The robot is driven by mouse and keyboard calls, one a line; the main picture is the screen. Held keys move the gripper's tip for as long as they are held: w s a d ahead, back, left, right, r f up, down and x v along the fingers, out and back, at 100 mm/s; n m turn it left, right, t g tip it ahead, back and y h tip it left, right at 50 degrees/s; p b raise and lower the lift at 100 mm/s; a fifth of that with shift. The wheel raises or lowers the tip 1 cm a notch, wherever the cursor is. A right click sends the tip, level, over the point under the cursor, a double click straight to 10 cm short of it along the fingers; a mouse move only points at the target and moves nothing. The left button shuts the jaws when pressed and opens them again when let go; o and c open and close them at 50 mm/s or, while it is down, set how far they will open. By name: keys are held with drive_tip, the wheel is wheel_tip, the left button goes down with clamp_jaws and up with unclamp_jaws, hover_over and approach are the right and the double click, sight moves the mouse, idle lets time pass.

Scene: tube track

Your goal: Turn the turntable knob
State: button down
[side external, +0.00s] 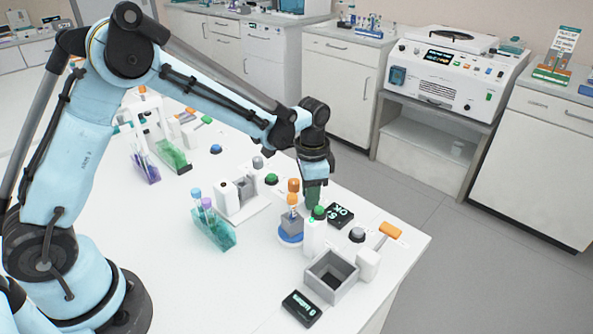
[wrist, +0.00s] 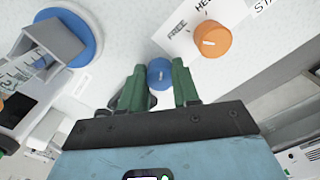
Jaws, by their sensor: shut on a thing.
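A round blue knob (wrist: 160,73) with a pale pointer mark sits on a white surface in the wrist view. The two green fingers of my gripper (wrist: 159,88) stand on either side of it, and my gripper is shut on it. In the side view my gripper (side external: 314,203) points down behind the turntable, and the blue knob is hidden there. The turntable is a blue disc (side external: 291,238) carrying a grey block (side external: 291,222) with an orange-topped item. The disc also shows in the wrist view (wrist: 97,38), at upper left.
An orange knob (wrist: 212,40) beside a "FREE" label is close to my right finger. A teal tube rack (side external: 213,232) stands left of the turntable.

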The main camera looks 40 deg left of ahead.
idle(0.3)
drive_tip(key=c, duration=1.1)
unclamp_jaws()
wheel_tip(320, 180, up, 12)
drive_tip(key=shift+r, duration=0.1)
